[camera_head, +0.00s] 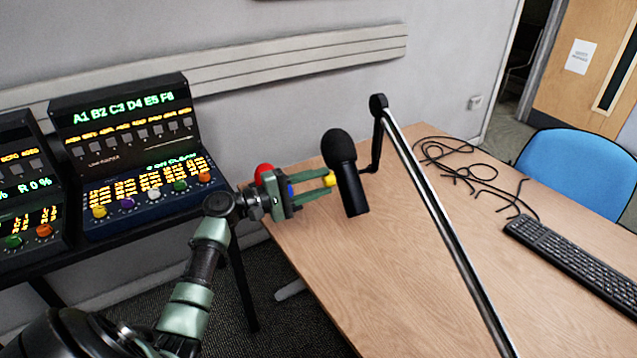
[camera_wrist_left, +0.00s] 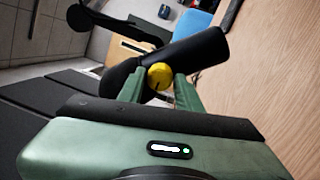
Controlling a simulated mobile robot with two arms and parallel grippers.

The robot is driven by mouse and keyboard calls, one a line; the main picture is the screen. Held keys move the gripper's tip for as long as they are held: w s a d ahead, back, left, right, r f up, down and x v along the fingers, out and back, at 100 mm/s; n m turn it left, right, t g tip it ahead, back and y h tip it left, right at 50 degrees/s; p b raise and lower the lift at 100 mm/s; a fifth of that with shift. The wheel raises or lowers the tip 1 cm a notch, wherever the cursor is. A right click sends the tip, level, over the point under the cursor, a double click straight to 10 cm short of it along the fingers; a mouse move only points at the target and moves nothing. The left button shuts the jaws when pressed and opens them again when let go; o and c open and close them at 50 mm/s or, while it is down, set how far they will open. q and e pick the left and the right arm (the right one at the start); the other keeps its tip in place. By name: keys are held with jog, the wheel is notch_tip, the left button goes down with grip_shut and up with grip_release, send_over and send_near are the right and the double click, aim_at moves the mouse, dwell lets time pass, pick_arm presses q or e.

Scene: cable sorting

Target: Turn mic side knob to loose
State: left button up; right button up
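The black microphone (camera_head: 341,150) hangs over the table, tilted, on a boom arm (camera_head: 437,213). A yellow knob (camera_head: 329,179) sits on its side facing my left gripper. My left gripper (camera_head: 329,182) reaches in from the left with one green finger on each side of the knob. In the left wrist view the yellow knob (camera_wrist_left: 160,76), with a dark mark on its face, shows between the fingertips in front of the black microphone body (camera_wrist_left: 190,52). The gap beside the knob is very small, and I cannot tell whether the fingers press on it. My right gripper is out of view.
Consoles with coloured knobs (camera_head: 140,190) stand at the left. A red round object (camera_head: 263,174) shows behind my left gripper. Loose black cables (camera_head: 470,172) and a keyboard (camera_head: 580,262) lie on the wooden table (camera_head: 370,290). A blue chair (camera_head: 578,172) stands beyond it.

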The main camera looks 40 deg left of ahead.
pick_arm(q)
jog(key=shift+o, duration=0.9)
jog(key=shift+s+a, duration=0.1)
jog(key=shift+s, duration=0.05)
jog(key=b+v, duration=0.2)
jog(key=v, duration=0.5)
jog(key=shift+s+a, duration=0.15)
jog(key=shift+s, duration=0.05)
